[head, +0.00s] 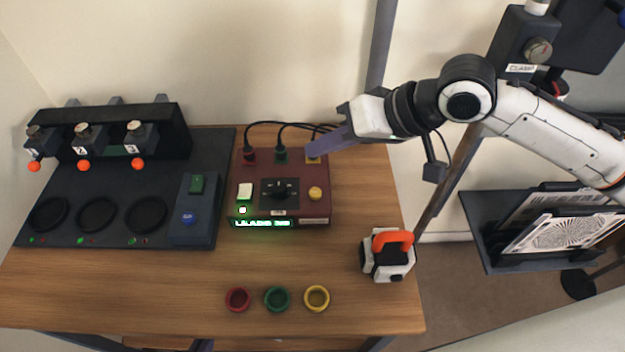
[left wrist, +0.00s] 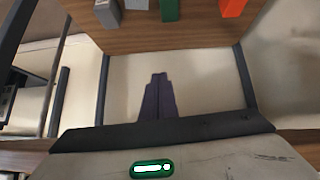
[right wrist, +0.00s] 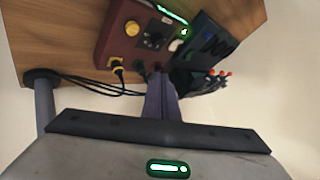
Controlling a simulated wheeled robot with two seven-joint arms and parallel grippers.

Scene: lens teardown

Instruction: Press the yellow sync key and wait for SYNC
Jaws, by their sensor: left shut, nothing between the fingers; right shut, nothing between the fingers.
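The dark red control box (head: 255,207) stands on the wooden table. The round yellow key (head: 315,193) is on the right of its top face; it also shows in the right wrist view (right wrist: 132,28). The lit green display (head: 262,223) on its front edge is too small to read surely. My right gripper (head: 310,151) is shut and empty, above the box's back right corner by the yellow plug (right wrist: 117,64), behind and apart from the yellow key. My left gripper (left wrist: 158,77) is shut and empty in its own wrist view, and outside the head view.
A dark station (head: 100,190) stands left. Red, green and yellow rings (head: 317,298) lie in front. An orange-handled block (head: 388,262) sits right.

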